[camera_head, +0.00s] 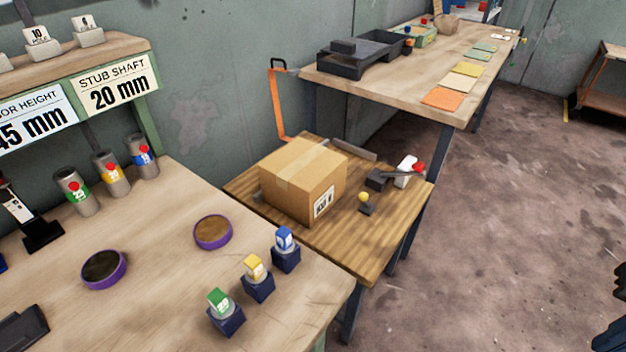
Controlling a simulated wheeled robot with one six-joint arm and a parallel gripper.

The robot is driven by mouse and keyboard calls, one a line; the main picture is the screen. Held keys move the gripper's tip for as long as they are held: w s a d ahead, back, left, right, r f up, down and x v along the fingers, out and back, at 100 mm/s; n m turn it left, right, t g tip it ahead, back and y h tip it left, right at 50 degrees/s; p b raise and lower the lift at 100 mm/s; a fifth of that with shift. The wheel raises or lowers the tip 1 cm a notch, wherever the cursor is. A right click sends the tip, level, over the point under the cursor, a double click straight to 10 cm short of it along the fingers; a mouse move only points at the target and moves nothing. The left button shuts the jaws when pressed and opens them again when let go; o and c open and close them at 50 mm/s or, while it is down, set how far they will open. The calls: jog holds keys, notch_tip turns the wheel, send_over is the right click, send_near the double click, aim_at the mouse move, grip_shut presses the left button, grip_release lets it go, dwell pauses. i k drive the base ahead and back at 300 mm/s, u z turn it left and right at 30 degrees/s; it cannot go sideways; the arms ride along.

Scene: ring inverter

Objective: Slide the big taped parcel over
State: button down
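The big taped parcel (303,178) is a brown cardboard box with a tape strip across its top and a white printed label on its front right side. It sits upright on the left part of a low wooden table (390,228), close to a grey rail at its back left. Dark parts at the right picture edge, which look like my gripper (612,318), are cut off by the frame. They are well apart from the parcel, and their opening cannot be made out.
On the low table, a yellow-knobbed piece (365,203), a dark block (377,180) and a red-and-white item (408,171) stand right of the parcel.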

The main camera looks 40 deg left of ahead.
aim_at(303, 179)
jog(key=i, duration=2.25)
jog(key=u, duration=3.8)
jog(key=i, duration=0.5)
jog(key=z, duration=0.05)
